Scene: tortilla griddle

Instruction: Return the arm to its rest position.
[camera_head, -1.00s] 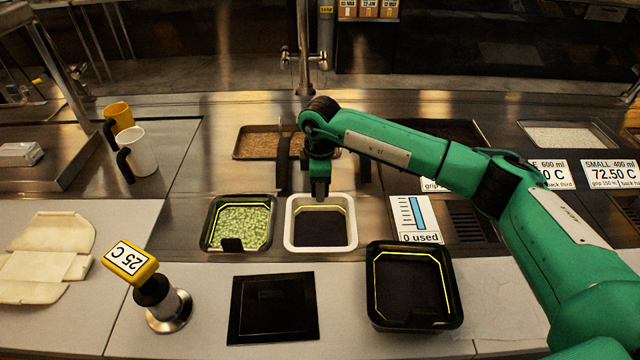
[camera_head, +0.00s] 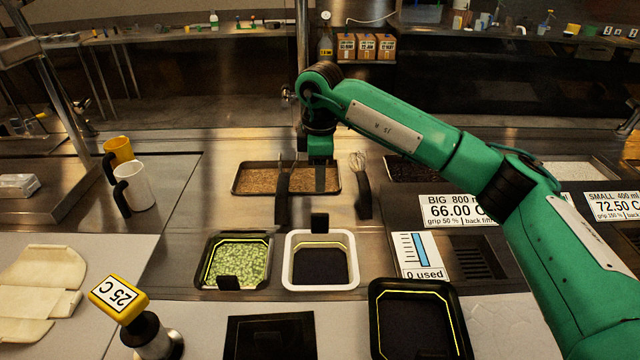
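My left arm and gripper are not in view.
A black tray of green bits (camera_head: 207,262) stands left of the white-rimmed tray.

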